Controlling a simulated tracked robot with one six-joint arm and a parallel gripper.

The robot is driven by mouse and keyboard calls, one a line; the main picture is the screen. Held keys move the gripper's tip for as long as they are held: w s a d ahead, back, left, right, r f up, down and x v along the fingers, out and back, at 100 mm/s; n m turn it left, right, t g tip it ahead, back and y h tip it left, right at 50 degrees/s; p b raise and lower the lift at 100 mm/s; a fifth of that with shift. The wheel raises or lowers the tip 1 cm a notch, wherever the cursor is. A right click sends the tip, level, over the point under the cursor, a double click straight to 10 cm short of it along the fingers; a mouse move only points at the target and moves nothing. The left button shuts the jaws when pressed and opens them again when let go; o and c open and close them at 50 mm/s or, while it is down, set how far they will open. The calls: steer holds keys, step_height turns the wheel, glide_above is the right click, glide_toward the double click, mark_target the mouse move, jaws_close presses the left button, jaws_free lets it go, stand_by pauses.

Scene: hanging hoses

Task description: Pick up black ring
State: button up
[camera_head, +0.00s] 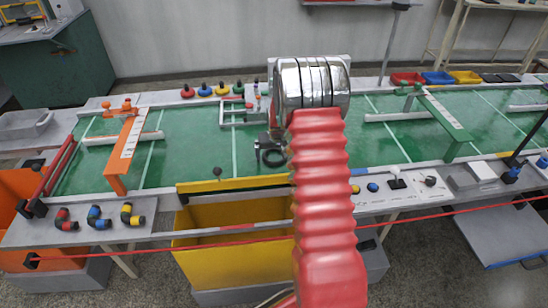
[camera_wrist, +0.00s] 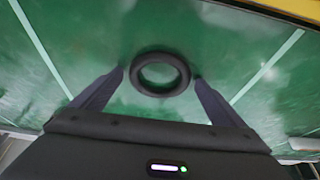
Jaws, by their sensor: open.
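The black ring (camera_wrist: 160,91) lies flat on the green surface in the wrist view, with green showing through its hole. My gripper (camera_wrist: 158,75) is open, with one dark finger on each side of the ring. The fingertips are close to its left and right outer edges; I cannot tell if they touch it. In the head view the ring (camera_head: 275,164) is a small dark loop near the middle of the green table, partly hidden by my gripper (camera_head: 264,150) and red-sleeved arm.
The green table (camera_head: 200,160) is clear around the ring. An orange barrier (camera_head: 126,150) stands left and a green one (camera_head: 444,122) right. A yellow bin (camera_head: 225,215) is at the front edge. A red line (camera_head: 430,215) crosses in front.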

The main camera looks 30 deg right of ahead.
steer(key=shift+c, duration=0.2)
steer(key=c, duration=1.1)
steer(key=shift+r, duration=0.15)
step_height(320, 180, up, 10)
stand_by(0.4)
stand_by(0.4)
